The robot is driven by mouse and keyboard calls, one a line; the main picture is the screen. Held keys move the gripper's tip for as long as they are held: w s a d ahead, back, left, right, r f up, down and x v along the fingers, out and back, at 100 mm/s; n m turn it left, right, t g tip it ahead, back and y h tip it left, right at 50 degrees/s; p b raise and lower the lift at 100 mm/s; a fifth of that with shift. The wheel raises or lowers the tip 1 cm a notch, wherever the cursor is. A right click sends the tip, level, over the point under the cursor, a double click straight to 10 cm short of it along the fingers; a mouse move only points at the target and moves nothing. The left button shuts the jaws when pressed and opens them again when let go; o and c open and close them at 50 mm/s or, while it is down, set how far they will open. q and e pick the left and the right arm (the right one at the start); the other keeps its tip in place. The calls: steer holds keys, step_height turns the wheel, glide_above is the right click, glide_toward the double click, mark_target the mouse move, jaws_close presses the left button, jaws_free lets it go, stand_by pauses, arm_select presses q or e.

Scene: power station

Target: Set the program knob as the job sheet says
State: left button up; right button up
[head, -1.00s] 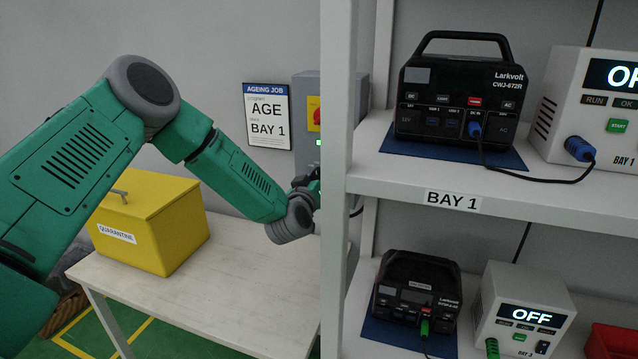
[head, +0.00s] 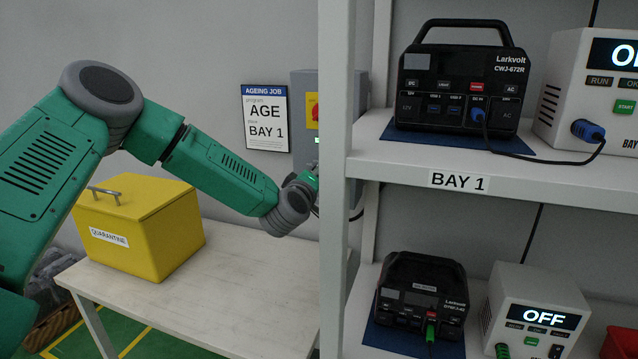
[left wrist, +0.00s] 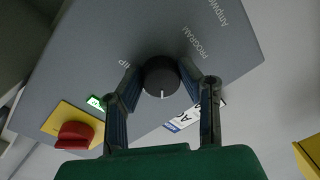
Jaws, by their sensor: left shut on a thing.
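The black program knob (left wrist: 161,76) is on the grey cabinet, with a white pointer line towards the bottom of the left wrist view. My left gripper (left wrist: 160,80) is shut on the knob, one finger on each side. In the head view the knob and fingertips are hidden behind the shelf post. The job sheet (head: 265,117) on the wall reads AGEING JOB, program AGE, place BAY 1. My right gripper is not in view.
The grey cabinet (head: 303,84) also carries a red switch (left wrist: 75,135) on a yellow plate. The white shelf post (head: 334,230) stands close to my left wrist. A yellow quarantine box (head: 150,235) sits on the table. Power stations (head: 460,85) and testers stand on the shelves.

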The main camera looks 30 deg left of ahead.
arm_select(q)
steer(key=shift+s+a+f, duration=0.1)
steer(key=shift+f, duration=0.1)
stand_by(0.3)
steer(key=o, duration=1.1)
steer(key=shift+o, duration=0.2)
steer(key=shift+s+a+r, duration=0.1)
steer(key=shift+a, duration=0.05)
steer(key=v, duration=1.2)
steer(key=shift+a, duration=0.1)
